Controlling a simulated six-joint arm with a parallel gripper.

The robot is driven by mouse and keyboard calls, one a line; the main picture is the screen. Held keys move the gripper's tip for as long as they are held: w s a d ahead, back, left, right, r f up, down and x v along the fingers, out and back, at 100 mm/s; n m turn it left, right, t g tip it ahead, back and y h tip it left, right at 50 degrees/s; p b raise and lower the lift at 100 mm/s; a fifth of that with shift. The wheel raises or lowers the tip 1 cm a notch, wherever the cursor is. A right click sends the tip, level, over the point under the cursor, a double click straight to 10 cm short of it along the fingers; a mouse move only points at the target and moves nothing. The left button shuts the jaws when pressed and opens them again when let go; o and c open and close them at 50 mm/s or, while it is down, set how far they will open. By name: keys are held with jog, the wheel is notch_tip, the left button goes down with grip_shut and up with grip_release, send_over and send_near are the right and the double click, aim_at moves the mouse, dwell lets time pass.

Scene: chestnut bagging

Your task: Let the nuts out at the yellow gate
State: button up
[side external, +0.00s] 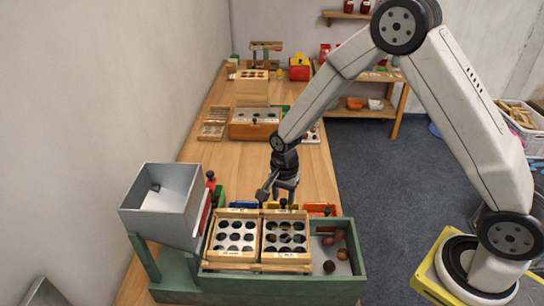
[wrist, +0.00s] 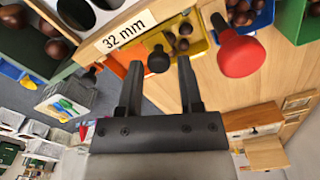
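The yellow bin (side external: 272,206) sits against the back side of the green sorting box, and in the wrist view the yellow bin (wrist: 201,46) holds several chestnuts. A black knob (wrist: 158,61) stands in front of it by the "32 mm" label (wrist: 125,33). It also shows in the side view (side external: 283,203). My gripper (side external: 277,195) points down just behind the box. In the wrist view my gripper (wrist: 158,64) is open, with the black knob appearing between its fingertips. Contact is not visible. The gate itself cannot be made out.
The green box (side external: 290,286) holds two wooden hole plates (side external: 235,254) and loose chestnuts. A grey hopper (side external: 165,200) stands left. Blue (side external: 243,204) and orange (side external: 318,209) bins flank the yellow one.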

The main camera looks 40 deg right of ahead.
aim_at(284, 200)
jog(key=shift+r, duration=3.9)
jog(key=shift+s, duration=0.1)
jog(key=s+d+r+n+t, duration=0.1)
jog(key=s+n, duration=0.5)
jog(key=s, duration=0.1)
jog(key=s+d+r+n+t, duration=0.1)
jog(key=s+d+r+n, duration=0.1)
jog(key=s+n, duration=0.5)
jog(key=shift+s+d+n+t, duration=0.25)
jog(key=shift+s+n+t, duration=0.05)
